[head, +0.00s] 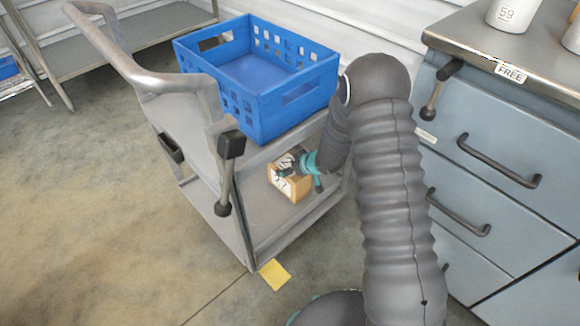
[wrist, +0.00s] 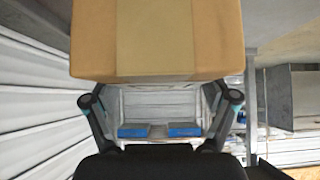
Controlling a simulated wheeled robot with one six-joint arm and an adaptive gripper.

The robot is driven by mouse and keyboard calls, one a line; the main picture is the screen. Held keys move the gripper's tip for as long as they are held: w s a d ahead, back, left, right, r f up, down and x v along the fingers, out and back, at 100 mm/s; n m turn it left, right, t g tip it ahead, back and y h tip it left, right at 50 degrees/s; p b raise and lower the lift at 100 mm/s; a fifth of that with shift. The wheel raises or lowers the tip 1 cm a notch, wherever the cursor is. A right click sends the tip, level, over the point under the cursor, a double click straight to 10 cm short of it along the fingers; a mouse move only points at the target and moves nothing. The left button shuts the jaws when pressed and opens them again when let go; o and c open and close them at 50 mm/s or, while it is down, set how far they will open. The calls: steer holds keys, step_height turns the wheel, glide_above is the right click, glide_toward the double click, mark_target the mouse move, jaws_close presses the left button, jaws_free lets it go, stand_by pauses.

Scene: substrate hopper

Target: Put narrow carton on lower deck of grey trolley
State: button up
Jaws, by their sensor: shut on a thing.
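The narrow carton (head: 294,189) is a small brown box with a white label. In the head view it is in the opening between the decks of the grey trolley (head: 186,126), over the lower deck (head: 268,232). My gripper (head: 292,165) is shut on the carton, reaching in from the right side. In the wrist view the carton (wrist: 158,42), with a paler tape band, fills the upper middle ahead of the fingers of my gripper (wrist: 160,100). I cannot tell whether the carton's underside touches the lower deck.
A blue crate (head: 290,115) stands on the trolley's top deck, above my gripper. A drawer cabinet (head: 480,165) with cups (head: 511,14) on top stands close on the right. A yellow patch (head: 275,274) lies on the floor before the trolley.

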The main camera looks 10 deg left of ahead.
steer(key=o, duration=1.6)
steer(key=shift+f, duration=0.15)
steer(key=shift+o, duration=0.2)
steer(key=shift+d+r, duration=0.1)
steer(key=shift+r, duration=0.2)
steer(key=p+v, duration=0.1)
steer(key=v, duration=1)
steer(key=shift+s+d+r, duration=0.15)
steer(key=shift+r, duration=0.1)
